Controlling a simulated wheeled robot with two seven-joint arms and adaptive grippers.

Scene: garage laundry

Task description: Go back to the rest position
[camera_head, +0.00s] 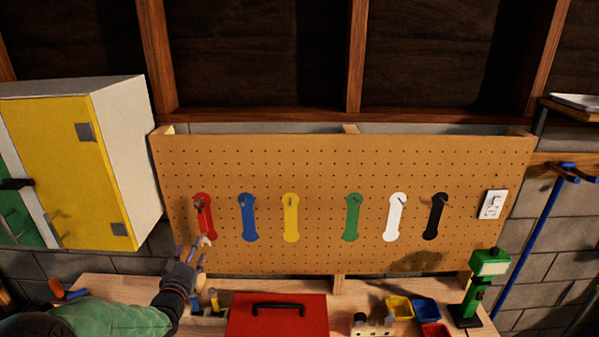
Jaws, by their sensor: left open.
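My left gripper (190,256) reaches up from the lower left, in front of the lower left part of the pegboard (320,180). It is open and I see nothing held in it. Just above it is the red tool outline (201,205), with a tool hanging over it whose light-coloured end (206,240) points down close to the gripper's fingertips. I cannot tell whether they touch. My right gripper is not in view.
Blue (247,217), yellow, green, white and black outlines with hooks line the board. Below, the workbench (120,287) holds a red toolbox (277,318), small bins (399,307) and a green machine (484,280). A yellow-doored cabinet (60,165) hangs left.

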